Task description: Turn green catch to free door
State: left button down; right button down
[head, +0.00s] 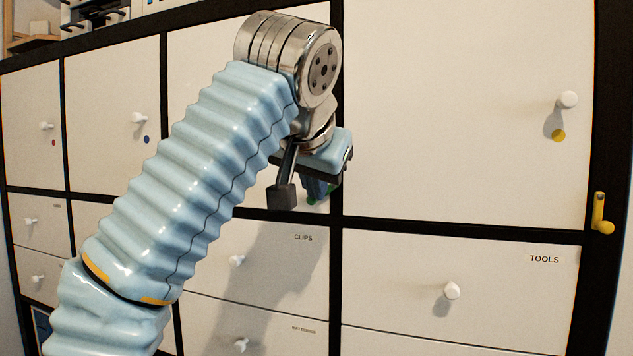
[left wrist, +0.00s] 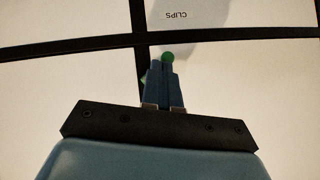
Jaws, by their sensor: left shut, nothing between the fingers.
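The green catch (head: 312,201) shows only as small green bits beside and behind my left fingertips, near the black frame corner above the CLIPS drawer. In the left wrist view a round green part (left wrist: 168,57) is right at the fingertips, and another green bit shows left of the fingers. The catch's full shape and angle are hidden. My left gripper (head: 318,192) is shut with nothing between its fingers; its fingers (left wrist: 165,72) point at the frame corner. I cannot tell whether they touch the catch. The door (head: 200,75) behind my arm looks closed. My right gripper is out of view.
A yellow catch (head: 601,214) stands upright on the right frame post, beside a large door (head: 460,100) with a white knob and yellow dot. The CLIPS drawer (head: 290,265) and TOOLS drawer (head: 500,290) below are shut. Smaller doors with red and blue dots are at left.

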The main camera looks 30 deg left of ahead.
pick_arm(q)
jog(key=shift+a+f+n+t+h, duration=0.1)
jog(key=shift+f+n+t+h, duration=0.05)
jog(key=shift+n+h, duration=0.4)
jog(key=shift+f+n+t+h, duration=0.15)
jog(key=shift+n+h, duration=0.2)
jog(key=shift+h, duration=0.3)
jog(key=shift+f+n+t+h+b, duration=0.2)
jog(key=shift+n+t+h+b, duration=0.3)
jog(key=shift+n+h, duration=0.65)
dwell(0.5)
jog(key=shift+m+h, duration=0.25)
jog(key=shift+w+d+r, duration=0.15)
jog(key=shift+d, duration=0.65)
jog(key=p+v, duration=0.3)
jog(key=v, duration=1)
jog(key=shift+s+r, duration=0.25)
jog(key=shift+r, duration=0.1)
